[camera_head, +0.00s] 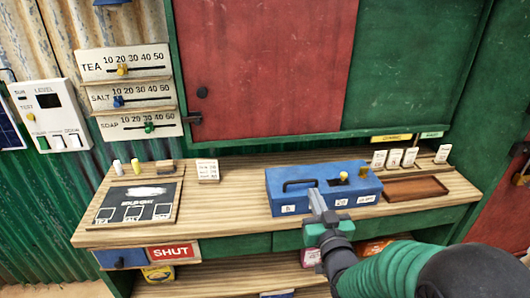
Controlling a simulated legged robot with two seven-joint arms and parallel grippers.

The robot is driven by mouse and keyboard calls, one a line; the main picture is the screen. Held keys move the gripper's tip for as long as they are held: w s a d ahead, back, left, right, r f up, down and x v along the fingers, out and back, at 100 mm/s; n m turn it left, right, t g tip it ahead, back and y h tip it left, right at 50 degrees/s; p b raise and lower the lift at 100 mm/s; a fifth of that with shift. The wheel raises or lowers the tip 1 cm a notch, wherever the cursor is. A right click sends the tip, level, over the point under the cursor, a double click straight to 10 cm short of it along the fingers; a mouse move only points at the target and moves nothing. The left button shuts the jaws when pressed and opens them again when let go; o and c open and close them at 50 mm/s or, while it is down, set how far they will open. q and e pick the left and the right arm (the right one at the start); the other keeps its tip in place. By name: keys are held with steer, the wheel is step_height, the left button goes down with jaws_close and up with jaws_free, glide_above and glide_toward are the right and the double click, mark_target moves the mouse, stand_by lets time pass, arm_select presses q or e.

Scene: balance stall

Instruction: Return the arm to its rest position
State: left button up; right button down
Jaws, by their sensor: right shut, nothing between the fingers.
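My right gripper (318,203) is shut and empty. It is in front of the blue box (300,186) on the wooden counter, close to the box's front face; I cannot tell whether it touches. My right arm (390,268) comes in from the lower right, with a green ribbed sleeve. The blue box has a dark handle, a yellow knob (363,171) and small white labels on its front. My left gripper is not in view.
The wooden counter (235,190) holds a chalk board (135,203) at left and a brown tray (415,188) with white cards behind it at right. Slider boards (125,62) hang on the wall. A red SHUT sign (172,252) is on the counter's front. Bare counter lies left of the box.

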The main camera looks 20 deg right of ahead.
steer(key=s+a+f+n+g+y, duration=0.1)
steer(key=s+a+f+g, duration=0.25)
steer(key=f, duration=0.25)
steer(key=s+a+f+g+y, duration=0.2)
steer(key=a+f+g, duration=0.2)
steer(key=f, duration=0.2)
steer(key=s+a+f+n+g+y, duration=0.1)
steer(key=s+a+f+g, duration=0.2)
steer(key=f, duration=0.3)
steer(key=s+a+g+p, duration=0.3)
steer(key=s+g, duration=0.2)
steer(key=s, duration=0.4)
steer(key=w+p+v, duration=0.1)
steer(key=p+v, duration=0.8)
steer(key=shift+w+r+n, duration=0.2)
steer(key=shift+w+n, duration=0.2)
steer(key=shift+w, duration=0.05)
steer(key=shift+d, duration=0.1)
